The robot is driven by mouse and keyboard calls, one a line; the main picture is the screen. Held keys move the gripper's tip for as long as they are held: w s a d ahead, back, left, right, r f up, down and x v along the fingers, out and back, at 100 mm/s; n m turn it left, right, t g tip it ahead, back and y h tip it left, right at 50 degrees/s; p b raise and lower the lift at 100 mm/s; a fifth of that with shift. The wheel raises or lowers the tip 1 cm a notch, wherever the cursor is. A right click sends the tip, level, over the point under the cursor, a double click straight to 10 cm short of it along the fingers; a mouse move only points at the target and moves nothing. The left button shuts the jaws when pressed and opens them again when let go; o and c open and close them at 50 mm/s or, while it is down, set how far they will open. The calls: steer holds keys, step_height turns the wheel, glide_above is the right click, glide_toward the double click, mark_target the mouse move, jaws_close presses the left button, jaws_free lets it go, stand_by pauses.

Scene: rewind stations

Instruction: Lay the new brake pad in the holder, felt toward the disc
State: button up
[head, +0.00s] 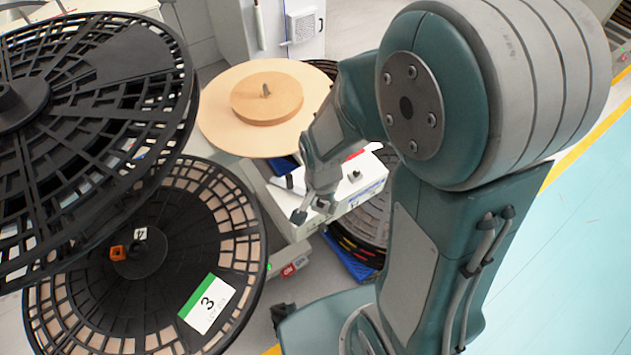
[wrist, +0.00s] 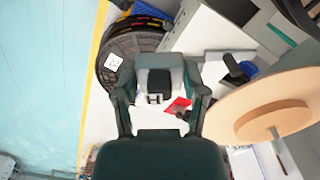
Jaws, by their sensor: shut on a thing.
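My gripper (head: 314,207) hangs over the white machine box in the head view, its fingers pointing down. In the wrist view my gripper (wrist: 160,90) has its fingers on both sides of a pale grey block with a dark square face, apparently the brake pad (wrist: 160,82). I cannot tell which face is the felt. The pad is not clear in the head view. I cannot make out the pad holder or the brake disc for certain in either view.
A white machine box (head: 352,190) stands below my gripper. A tan reel (head: 225,115) with a raised hub lies behind it. Large black reels (head: 240,200) fill the left. A dark reel on a blue base (head: 350,265) sits in front. A red piece (wrist: 177,105) lies nearby. Open floor (head: 580,230) is right.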

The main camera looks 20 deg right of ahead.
steer(key=w+d+f, duration=0.1)
steer(key=w+f, duration=0.2)
steer(key=w, duration=0.1)
steer(key=w+d+f, duration=0.1)
steer(key=w+f, duration=0.2)
steer(key=w, duration=0.1)
steer(key=w+d+f, duration=0.1)
steer(key=w+f, duration=0.2)
steer(key=w, duration=0.2)
steer(key=shift+f, duration=0.3)
steer(key=shift+w+f, duration=0.2)
steer(key=shift+f, duration=1.45)
steer(key=shift+f, duration=0.6)
steer(key=o, duration=1.2)
steer(key=shift+o, duration=0.2)
